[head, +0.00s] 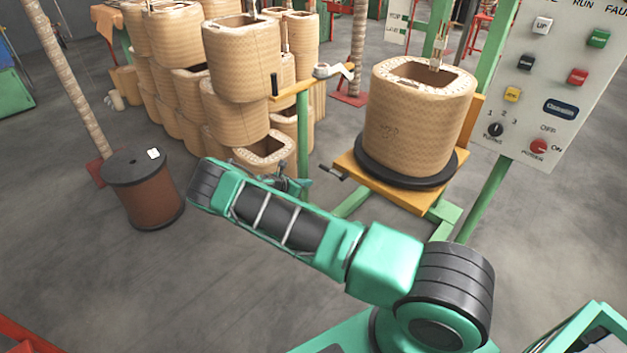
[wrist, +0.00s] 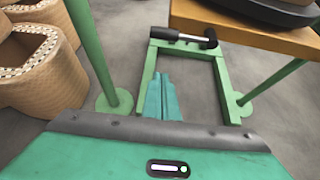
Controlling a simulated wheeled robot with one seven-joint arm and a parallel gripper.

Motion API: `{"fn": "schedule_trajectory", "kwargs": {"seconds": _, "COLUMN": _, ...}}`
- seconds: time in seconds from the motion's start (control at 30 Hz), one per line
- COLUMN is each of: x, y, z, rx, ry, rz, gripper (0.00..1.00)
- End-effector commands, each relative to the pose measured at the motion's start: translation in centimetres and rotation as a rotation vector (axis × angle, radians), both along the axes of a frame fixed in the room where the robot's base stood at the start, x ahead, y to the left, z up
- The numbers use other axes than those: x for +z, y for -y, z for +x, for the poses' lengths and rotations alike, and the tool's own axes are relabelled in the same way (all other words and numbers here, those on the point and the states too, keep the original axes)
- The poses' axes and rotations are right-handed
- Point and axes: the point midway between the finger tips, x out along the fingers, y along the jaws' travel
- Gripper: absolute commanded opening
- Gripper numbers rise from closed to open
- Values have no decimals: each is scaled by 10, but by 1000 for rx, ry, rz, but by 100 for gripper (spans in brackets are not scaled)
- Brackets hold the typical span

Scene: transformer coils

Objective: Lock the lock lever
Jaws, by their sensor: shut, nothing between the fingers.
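A lever with a black grip and a metal shaft, which looks like the lock lever (head: 332,173), sticks out from the left side of the yellow turntable platform (head: 436,203). In the wrist view the lever (wrist: 180,36) lies roughly level at the platform's edge (wrist: 245,33), near the top of the picture. My gripper (wrist: 163,97) is shut and empty. Its green fingers point toward the lever, with their tips below it in that picture and apart from it. In the head view my gripper (head: 303,187) is partly hidden behind my forearm, left of the lever.
A large wound coil (head: 420,115) stands on the black turntable disc. A green post (head: 303,130) with a yellow crossbar rises left of the lever. Stacked coils (head: 245,60) fill the back left. A brown drum (head: 148,190) stands at left. A control panel (head: 560,75) is at right.

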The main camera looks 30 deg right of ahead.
Motion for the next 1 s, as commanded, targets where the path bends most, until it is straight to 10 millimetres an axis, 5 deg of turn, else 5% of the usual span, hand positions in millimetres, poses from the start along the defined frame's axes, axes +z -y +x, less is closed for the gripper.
{"fn": "schedule_trajectory", "kwargs": {"seconds": 0.6, "x": -50, "y": 79, "z": 27, "rx": -3, "ry": -1, "rz": 0, "gripper": 0}}
{"fn": "schedule_trajectory", "kwargs": {"seconds": 1.0, "x": -12, "y": 85, "z": 30, "rx": -1, "ry": 0, "rz": 1, "gripper": 0}}
